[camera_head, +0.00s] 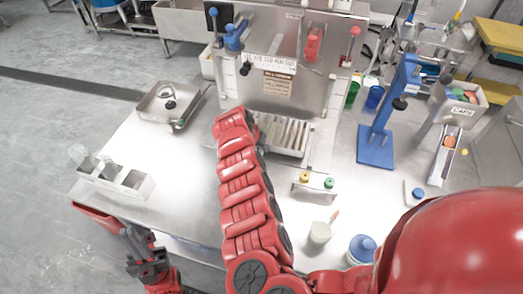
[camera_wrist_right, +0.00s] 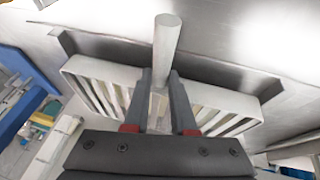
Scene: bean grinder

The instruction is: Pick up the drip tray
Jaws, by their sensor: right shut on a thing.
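The drip tray (camera_head: 287,136), a pale slatted tray, sits at the foot of the steel machine in the head view. In the right wrist view the slatted drip tray (camera_wrist_right: 220,104) lies just beyond the fingers, against a dark grey ledge. My right gripper (camera_wrist_right: 160,100) is shut on the tray's near middle, with a pale round bar standing between and beyond its fingers. The exact contact is partly hidden, and my red right arm covers this gripper in the head view. My left gripper (camera_head: 148,258) is at the lower left, off the table's front edge; its jaws are unclear.
The steel machine (camera_head: 280,70) rises behind the tray. A blue press stand (camera_head: 376,145) stands to the right. The table's left middle is clear.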

